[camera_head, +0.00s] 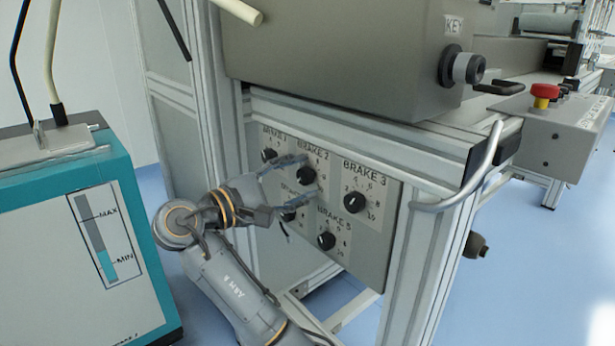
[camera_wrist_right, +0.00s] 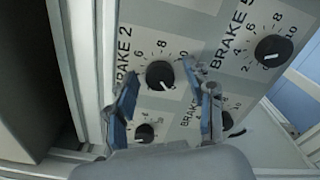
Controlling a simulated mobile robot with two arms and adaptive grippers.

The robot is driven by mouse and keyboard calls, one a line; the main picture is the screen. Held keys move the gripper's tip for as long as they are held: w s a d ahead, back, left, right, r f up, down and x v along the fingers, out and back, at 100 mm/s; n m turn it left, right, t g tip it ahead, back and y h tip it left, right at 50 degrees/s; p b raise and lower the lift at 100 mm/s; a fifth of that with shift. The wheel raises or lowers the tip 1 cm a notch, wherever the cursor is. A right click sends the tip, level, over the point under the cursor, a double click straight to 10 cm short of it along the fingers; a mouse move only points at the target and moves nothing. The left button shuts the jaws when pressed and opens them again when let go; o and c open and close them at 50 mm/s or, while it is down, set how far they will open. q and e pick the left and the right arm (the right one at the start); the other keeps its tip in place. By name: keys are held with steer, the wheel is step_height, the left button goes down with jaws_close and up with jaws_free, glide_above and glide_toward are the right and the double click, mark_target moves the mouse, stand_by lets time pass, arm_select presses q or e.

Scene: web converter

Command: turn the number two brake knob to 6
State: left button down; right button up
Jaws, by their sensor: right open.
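The number two brake knob (camera_head: 306,175) is a round black knob under the BRAKE 2 label on the grey panel. It also shows in the right wrist view (camera_wrist_right: 160,74), with its white pointer mark at the lower edge, away from the 6 at its upper left. My right gripper (camera_head: 307,181) is open in front of the panel, its fingers on either side of this knob in the head view. In the right wrist view the open fingers (camera_wrist_right: 166,100) flank the area just below the knob. I cannot tell whether they touch it. My left gripper is not in view.
The BRAKE 3 knob (camera_head: 355,202), BRAKE 5 knob (camera_head: 326,241) and BRAKE 1 knob (camera_head: 269,155) sit close by. A curved metal handle (camera_head: 470,185) juts out at the panel's right. A grey box (camera_head: 335,60) overhangs above. A teal unit (camera_head: 140,270) stands at left.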

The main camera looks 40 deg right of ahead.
jaws_close()
stand_by(0.3)
steer(key=shift+m, duration=0.3)
